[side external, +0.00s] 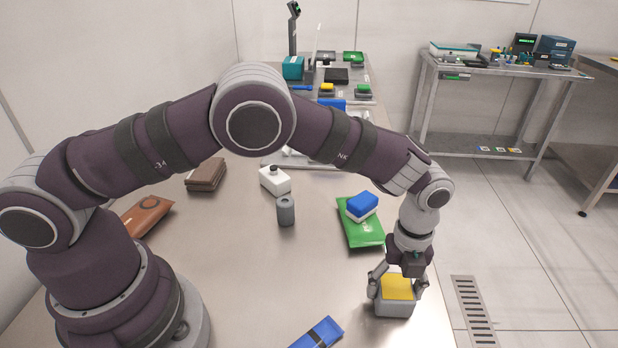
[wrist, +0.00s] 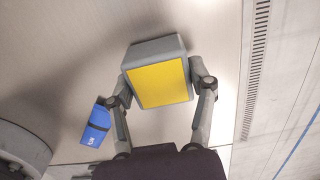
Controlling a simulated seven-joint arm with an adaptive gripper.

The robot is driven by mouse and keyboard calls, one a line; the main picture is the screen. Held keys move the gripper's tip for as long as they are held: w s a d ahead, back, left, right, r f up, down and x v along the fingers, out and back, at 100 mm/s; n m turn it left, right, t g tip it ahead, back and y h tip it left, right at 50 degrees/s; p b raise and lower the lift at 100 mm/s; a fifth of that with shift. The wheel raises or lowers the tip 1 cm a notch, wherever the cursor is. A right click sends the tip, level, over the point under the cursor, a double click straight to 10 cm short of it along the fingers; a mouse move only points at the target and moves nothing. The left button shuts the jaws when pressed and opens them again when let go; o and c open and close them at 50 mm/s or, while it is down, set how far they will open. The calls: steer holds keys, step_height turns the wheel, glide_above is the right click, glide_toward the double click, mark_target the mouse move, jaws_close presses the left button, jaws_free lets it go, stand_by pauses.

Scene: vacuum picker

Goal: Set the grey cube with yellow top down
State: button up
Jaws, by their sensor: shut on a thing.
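The grey cube with yellow top (side external: 395,304) is at the front right of the table in the side view, near the table's right edge. My gripper (side external: 398,286) is above it with one finger on each side, shut on it. In the wrist view the cube (wrist: 160,82) shows its yellow face toward the camera, between the two fingers of my gripper (wrist: 164,86). The cube looks roughly upright. I cannot tell whether its underside touches the table.
A blue packet (side external: 318,333) lies to the left of the cube. A green packet (side external: 362,232) with a blue-and-white block (side external: 362,207) on it lies behind. A grey cylinder (side external: 285,211) and a white bottle (side external: 274,181) stand mid-table. Brown packets lie at the left.

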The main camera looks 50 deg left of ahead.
mark_target(396, 286)
steer(key=o, duration=1.2)
steer(key=shift+f, duration=0.1)
steer(key=shift+c, duration=0.2)
step_height(396, 286, up, 12)
steer(key=s+a+r+n+t+h, duration=0.1)
steer(key=s+a+r+n+t, duration=0.15)
steer(key=a+r+n, duration=0.65)
steer(key=s+a+n+t, duration=0.1)
steer(key=s+a+n, duration=0.3)
steer(key=n, duration=0.5)
steer(key=s+a+f+n+t+y, duration=0.1)
steer(key=s+a+n+t, duration=0.1)
steer(key=s+a+n, duration=0.2)
steer(key=s+n, duration=0.3)
steer(key=n, duration=0.2)
steer(key=shift+a, duration=0.15)
